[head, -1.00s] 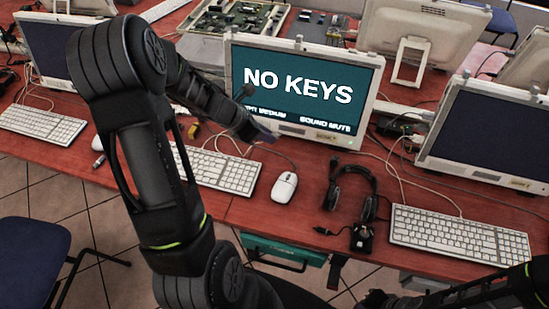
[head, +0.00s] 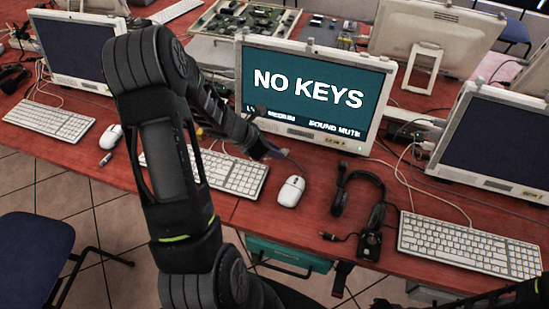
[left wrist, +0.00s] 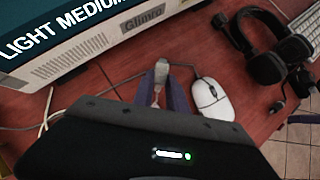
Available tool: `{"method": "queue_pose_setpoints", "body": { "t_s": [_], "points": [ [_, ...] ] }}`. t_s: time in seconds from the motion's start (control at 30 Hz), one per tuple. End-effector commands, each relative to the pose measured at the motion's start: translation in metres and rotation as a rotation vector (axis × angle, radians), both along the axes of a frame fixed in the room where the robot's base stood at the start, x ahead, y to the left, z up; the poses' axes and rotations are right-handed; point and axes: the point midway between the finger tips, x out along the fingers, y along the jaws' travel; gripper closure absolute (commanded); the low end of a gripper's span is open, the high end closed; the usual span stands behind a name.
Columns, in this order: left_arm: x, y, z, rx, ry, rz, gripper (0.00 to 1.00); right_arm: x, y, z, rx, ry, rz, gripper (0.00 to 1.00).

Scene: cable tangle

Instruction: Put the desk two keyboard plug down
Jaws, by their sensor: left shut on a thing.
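My left gripper (head: 275,153) is low over the red desk, in front of the monitor reading NO KEYS (head: 312,95). In the left wrist view its fingers (left wrist: 162,88) are shut on a small pale grey plug (left wrist: 161,70). The plug points toward the monitor's base, left of the white mouse (left wrist: 212,98). I cannot tell whether it touches the desk. In the head view the gripper hides the plug. The white keyboard (head: 235,177) lies left of the mouse (head: 290,191), partly behind my left arm. My right gripper cannot be made out.
A black headset (head: 375,195) lies right of the mouse, with a small black device (head: 368,243) in front of it. Another keyboard (head: 465,243) is further right. Thin cables run along the desk. A blue chair (head: 35,255) stands at the left.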

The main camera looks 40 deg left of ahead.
Motion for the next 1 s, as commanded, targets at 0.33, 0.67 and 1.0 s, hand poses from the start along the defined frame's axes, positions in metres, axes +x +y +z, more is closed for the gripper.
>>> {"method": "queue_pose_setpoints", "body": {
  "t_s": [0.33,0.67,1.0],
  "points": [
    [0.0,0.0,-0.037,-0.002,0.001,0.002,1.0,0.001,0.0,-0.006,0.002,-0.003,0.0,1.0],
    [0.0,0.0,-0.04,-0.001,0.0,0.001,1.0,0.001,0.0,-0.01,0.002,-0.004,0.001,1.0],
    [0.0,0.0,-0.039,-0.001,0.0,0.001,0.6,0.001,0.0,-0.009,0.002,-0.004,0.001,1.0]
  ]
}}
